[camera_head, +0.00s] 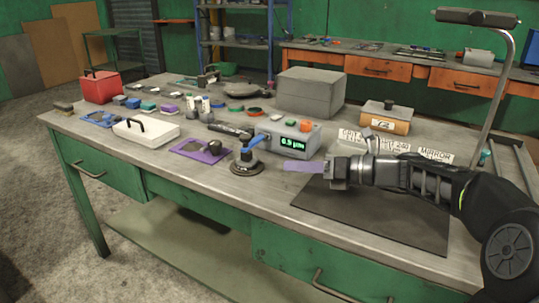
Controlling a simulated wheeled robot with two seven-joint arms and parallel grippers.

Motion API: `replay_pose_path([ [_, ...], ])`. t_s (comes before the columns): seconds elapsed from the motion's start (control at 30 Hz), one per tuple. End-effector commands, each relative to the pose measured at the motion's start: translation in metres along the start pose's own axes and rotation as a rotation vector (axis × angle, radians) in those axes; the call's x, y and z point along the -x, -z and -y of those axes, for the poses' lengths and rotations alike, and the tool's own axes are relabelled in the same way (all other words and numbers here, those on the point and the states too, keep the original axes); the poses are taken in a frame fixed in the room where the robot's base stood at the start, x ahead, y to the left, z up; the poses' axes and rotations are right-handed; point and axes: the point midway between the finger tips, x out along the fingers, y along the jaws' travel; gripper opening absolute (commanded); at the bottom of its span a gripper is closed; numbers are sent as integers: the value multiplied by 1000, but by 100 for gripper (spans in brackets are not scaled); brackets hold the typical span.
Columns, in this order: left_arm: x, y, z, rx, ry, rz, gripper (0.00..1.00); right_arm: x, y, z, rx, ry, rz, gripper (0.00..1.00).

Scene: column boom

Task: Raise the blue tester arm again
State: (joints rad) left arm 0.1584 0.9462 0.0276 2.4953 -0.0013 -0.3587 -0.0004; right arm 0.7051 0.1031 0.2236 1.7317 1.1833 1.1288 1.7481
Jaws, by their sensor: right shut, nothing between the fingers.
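The blue tester arm (252,145) sits on a round dark base (246,168) near the table's front edge. It slants, with its right end higher. A dark cylindrical piece (230,131) shows just behind it. The grey meter box (287,138) stands behind and to the right, with a green display that seems to read 0.9 µm and an orange button (306,126) on top. My right gripper (290,166) comes in from the right with its fingers shut and empty. Its tips are right of the round base, apart from the blue arm. My left gripper is not in view.
A dark mat (410,225) lies under my right arm. A purple plate (200,151) and a white case (146,130) lie to the left. A grey block (311,92) stands behind. Labels and a wooden-sided box (386,118) are at the back right.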

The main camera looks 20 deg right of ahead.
Motion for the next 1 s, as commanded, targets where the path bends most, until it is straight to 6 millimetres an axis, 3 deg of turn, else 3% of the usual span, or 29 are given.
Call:
replay_pose_path([
  [0.27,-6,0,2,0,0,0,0,-30,2,0,-1,-4,-1,0],
  [0.63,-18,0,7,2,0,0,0,-103,2,0,0,-5,-1,0],
  [0.8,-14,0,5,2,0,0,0,-106,-28,-1,2,-2,1,0],
  [1.0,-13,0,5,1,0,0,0,-108,-38,0,0,-1,1,0],
])
